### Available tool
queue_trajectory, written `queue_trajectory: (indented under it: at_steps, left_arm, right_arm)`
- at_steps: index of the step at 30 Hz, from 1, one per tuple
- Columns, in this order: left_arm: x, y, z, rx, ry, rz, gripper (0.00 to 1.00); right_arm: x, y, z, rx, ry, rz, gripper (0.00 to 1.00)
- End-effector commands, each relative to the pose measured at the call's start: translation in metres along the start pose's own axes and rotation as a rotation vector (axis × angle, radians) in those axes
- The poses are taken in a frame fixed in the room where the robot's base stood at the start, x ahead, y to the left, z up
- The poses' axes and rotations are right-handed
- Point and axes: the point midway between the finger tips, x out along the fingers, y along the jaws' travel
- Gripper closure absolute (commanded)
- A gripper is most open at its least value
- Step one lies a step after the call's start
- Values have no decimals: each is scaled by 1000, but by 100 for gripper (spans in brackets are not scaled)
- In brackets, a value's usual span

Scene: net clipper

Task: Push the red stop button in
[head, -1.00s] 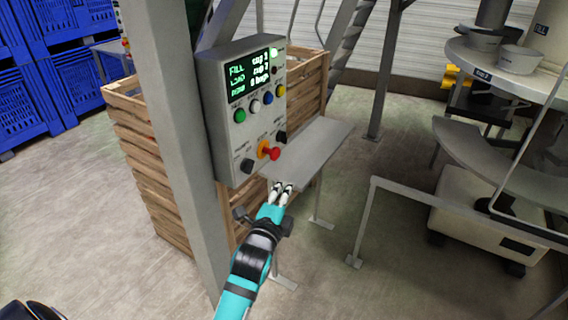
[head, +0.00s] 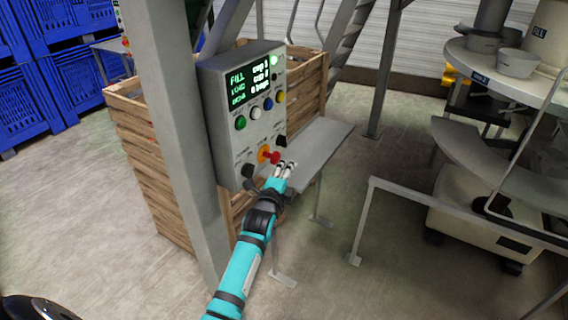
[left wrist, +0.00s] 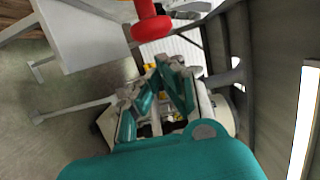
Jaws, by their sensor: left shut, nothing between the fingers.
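The red stop button (head: 274,157) sticks out from the lower part of the grey control panel (head: 228,150), on an orange-yellow base (head: 263,153). In the left wrist view the red button (left wrist: 151,24) shows large at the top, above the fingers. My left gripper (head: 285,167) is shut and empty, just right of and slightly below the button in the head view. It also shows in the left wrist view (left wrist: 149,82). The fingertips look very close to the button, but I cannot tell whether they touch it. My right gripper is not in view.
Black knobs (head: 280,141) sit beside the button, with green, white, blue and yellow buttons and a display (head: 252,77) above. A grey shelf (head: 318,150) juts out right of the panel. A steel post (head: 172,130) and wooden crate (head: 150,170) stand left. A rail (head: 440,205) stands right.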

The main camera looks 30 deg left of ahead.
Motion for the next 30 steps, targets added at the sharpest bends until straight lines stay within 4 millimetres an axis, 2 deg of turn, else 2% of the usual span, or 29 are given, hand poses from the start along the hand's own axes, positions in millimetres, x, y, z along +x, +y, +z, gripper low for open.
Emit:
queue_trajectory:
  at_steps: [4, 15, 22, 30]
  left_arm:
    - [2, -1, 9, 0, 0, 1, 100]
    - [2, 0, 12, 1, 0, 0, 100]
    - [8, 0, 33, 5, -1, -1, 100]
    - [8, 0, 36, 1, -4, -1, 100]
  right_arm:
    - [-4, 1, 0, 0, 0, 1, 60]
    - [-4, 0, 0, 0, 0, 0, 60]
    - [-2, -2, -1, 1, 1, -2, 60]
    - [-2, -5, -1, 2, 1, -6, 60]
